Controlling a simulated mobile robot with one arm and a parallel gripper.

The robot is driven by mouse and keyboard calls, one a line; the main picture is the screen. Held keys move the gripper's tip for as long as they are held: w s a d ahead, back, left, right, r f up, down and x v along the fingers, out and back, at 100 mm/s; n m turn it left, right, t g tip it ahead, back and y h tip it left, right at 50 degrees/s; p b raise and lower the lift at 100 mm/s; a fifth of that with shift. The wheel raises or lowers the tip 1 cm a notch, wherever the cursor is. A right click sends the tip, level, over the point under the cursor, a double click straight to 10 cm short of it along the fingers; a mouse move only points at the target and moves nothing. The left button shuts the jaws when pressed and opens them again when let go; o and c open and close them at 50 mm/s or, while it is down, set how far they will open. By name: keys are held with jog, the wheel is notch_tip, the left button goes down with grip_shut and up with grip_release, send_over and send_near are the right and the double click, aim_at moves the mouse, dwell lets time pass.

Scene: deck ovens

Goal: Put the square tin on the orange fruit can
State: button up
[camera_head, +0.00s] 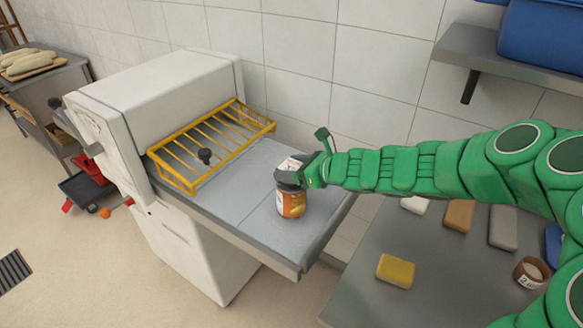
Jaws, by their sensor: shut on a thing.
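The orange fruit can (291,204) stands upright on the grey conveyor surface, its orange label facing me. Just above it is a small boxy thing with a pale, dark-marked top, which I take for the square tin (290,164). My gripper (291,179), at the end of the green arm reaching in from the right, is shut on this tin. The tin and the dark gripper parts overlap over the can's top, so I cannot tell whether the tin touches the can. The fingertips are too small to make out clearly.
A yellow wire guard (217,153) and white machine housing (155,85) stand left of the can. The conveyor's front edge is close. On the right table are a yellow sponge (396,271), several blocks and a round brown tin (531,272). A shelf (490,58) hangs above.

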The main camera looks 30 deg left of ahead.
jog(key=shift+f, duration=0.1)
jog(key=o, duration=1.2)
jog(key=shift+v, duration=6.05)
